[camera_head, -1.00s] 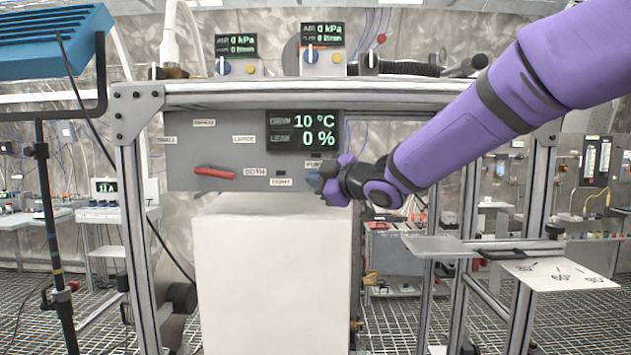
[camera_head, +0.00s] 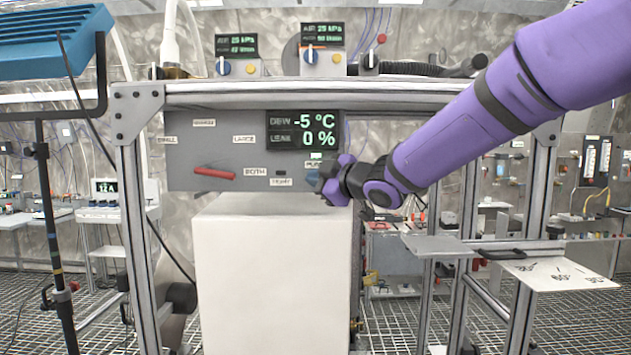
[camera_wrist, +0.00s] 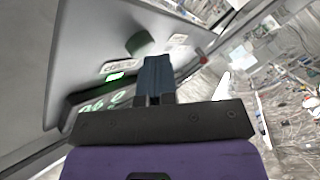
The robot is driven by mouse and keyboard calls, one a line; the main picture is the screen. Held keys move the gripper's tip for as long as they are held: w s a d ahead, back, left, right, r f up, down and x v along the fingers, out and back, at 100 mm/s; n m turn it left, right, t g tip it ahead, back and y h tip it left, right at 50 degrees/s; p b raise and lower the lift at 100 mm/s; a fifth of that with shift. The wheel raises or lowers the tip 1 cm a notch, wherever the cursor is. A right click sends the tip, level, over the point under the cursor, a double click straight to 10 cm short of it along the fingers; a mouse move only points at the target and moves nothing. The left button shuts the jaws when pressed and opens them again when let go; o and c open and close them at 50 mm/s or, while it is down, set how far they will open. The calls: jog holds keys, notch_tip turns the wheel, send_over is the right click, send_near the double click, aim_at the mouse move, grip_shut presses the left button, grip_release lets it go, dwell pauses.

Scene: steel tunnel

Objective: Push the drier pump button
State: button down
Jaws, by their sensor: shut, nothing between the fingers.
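The grey drier panel (camera_head: 215,150) faces me in the head view, with a display (camera_head: 302,130) reading -5 °C and 0 %. Below the display a small lit green button or lamp (camera_head: 316,156) sits above a partly covered label that seems to read PUMP (camera_head: 313,164). The lit green spot also shows in the wrist view (camera_wrist: 115,76), beside a label. My gripper (camera_head: 314,180) is shut and empty, at the panel's lower right. In the wrist view its dark fingertips (camera_wrist: 156,62) lie beside the label and a round knob (camera_wrist: 140,42); I cannot tell whether they touch the panel.
A red lever (camera_head: 214,173) sits at the panel's left. A large white box (camera_head: 273,270) stands below the panel. Metal posts (camera_head: 140,230) frame it, and a flat shelf (camera_head: 440,247) stands to the right.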

jog(key=shift+s, duration=0.15)
jog(key=s, duration=0.6)
dwell(0.5)
dwell(0.3)
